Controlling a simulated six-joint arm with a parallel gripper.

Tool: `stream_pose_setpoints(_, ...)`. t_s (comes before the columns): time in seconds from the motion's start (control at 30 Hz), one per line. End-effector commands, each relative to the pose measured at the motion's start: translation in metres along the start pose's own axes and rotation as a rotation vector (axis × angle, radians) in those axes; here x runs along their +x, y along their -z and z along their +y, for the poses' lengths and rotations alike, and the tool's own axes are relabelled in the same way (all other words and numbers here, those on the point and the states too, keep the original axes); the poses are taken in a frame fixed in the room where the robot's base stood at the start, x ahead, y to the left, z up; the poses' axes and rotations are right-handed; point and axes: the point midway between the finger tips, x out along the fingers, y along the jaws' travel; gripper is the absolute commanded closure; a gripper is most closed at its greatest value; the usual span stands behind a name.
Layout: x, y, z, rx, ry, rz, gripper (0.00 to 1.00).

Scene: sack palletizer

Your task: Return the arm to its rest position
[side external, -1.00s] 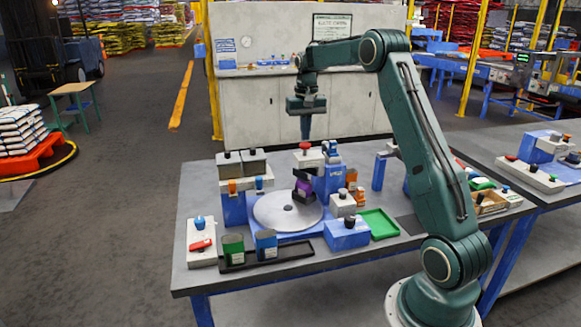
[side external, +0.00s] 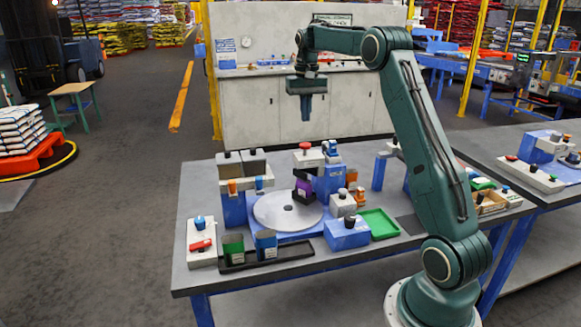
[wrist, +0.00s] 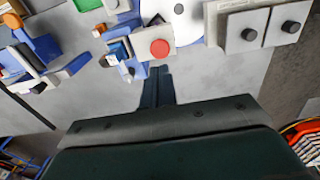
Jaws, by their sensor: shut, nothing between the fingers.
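My gripper (side external: 306,108) hangs pointing down above and behind the far edge of the workbench, clear of everything on it. Its fingers are shut with nothing between them. In the wrist view the closed fingers (wrist: 158,88) point toward the bench, with a white block and red knob (wrist: 160,48) just beyond them. My arm reaches from its base at the bench's front right, up and over to the left.
The grey bench (side external: 215,277) carries a round turntable (side external: 270,212), a green tray (side external: 379,223), a black tray (side external: 290,254) with green and blue containers, and a control box with a red switch (side external: 201,245). A white cabinet (side external: 250,110) stands behind. Air around the gripper looks free.

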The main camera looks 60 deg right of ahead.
Motion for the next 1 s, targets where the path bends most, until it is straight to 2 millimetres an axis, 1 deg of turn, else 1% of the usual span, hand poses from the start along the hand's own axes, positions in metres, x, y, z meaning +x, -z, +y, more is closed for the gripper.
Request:
stream_pose_setpoints(0.2, -0.010, 0.000, 0.000, 0.000, 0.000, 0.001, 1.00)
stream_pose_setpoints(0.53, -0.011, 0.000, 0.000, -0.001, 0.000, 0.001, 1.00)
stream_pose_setpoints(0.67, -0.014, -0.004, -0.004, -0.009, 0.001, 0.005, 1.00)
stream_pose_setpoints(0.77, -0.020, -0.011, -0.010, -0.024, 0.002, 0.017, 1.00)
stream_pose_setpoints(0.87, -0.029, -0.024, -0.020, -0.051, 0.005, 0.032, 1.00)
stream_pose_setpoints(1.0, -0.045, -0.049, -0.036, -0.102, 0.011, 0.063, 1.00)
